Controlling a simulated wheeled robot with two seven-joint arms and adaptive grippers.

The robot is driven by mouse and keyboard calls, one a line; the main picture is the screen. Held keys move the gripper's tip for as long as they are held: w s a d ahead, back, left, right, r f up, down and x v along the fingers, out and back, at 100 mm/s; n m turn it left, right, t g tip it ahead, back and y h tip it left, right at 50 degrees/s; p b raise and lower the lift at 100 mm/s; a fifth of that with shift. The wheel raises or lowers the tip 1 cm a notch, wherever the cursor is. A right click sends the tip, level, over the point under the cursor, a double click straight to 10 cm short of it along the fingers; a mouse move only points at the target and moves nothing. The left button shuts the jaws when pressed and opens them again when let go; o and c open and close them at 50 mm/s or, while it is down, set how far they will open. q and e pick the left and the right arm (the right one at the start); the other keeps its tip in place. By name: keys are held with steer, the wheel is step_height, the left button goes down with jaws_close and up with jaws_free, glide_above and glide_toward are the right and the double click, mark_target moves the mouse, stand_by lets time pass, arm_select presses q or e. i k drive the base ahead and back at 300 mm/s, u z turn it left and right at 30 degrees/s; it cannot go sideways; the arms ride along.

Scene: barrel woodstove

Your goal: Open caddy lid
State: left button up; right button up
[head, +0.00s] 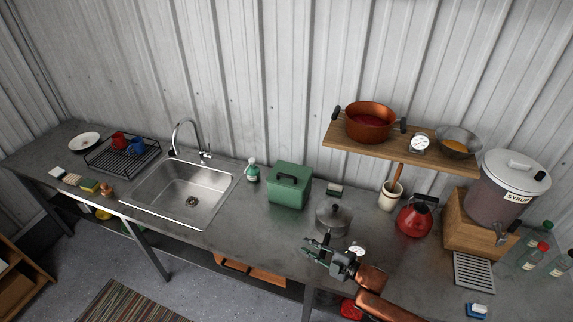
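The caddy (290,187) is a green box with a dark handle, standing on the metal counter right of the sink. Its lid (291,175) looks closed. My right gripper (315,243) reaches in from the lower right and hangs over the front of the counter, below and to the right of the caddy in the picture. It is apart from the caddy. Its fingers look spread, with nothing seen between them. My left gripper is out of view.
A lidded grey pot (333,219) stands close behind my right gripper. A wooden shelf (345,148) with a copper pot (369,124) overhangs the right side. The sink (165,190) lies left.

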mark_target(290, 171)
steer(key=i, duration=1.15)
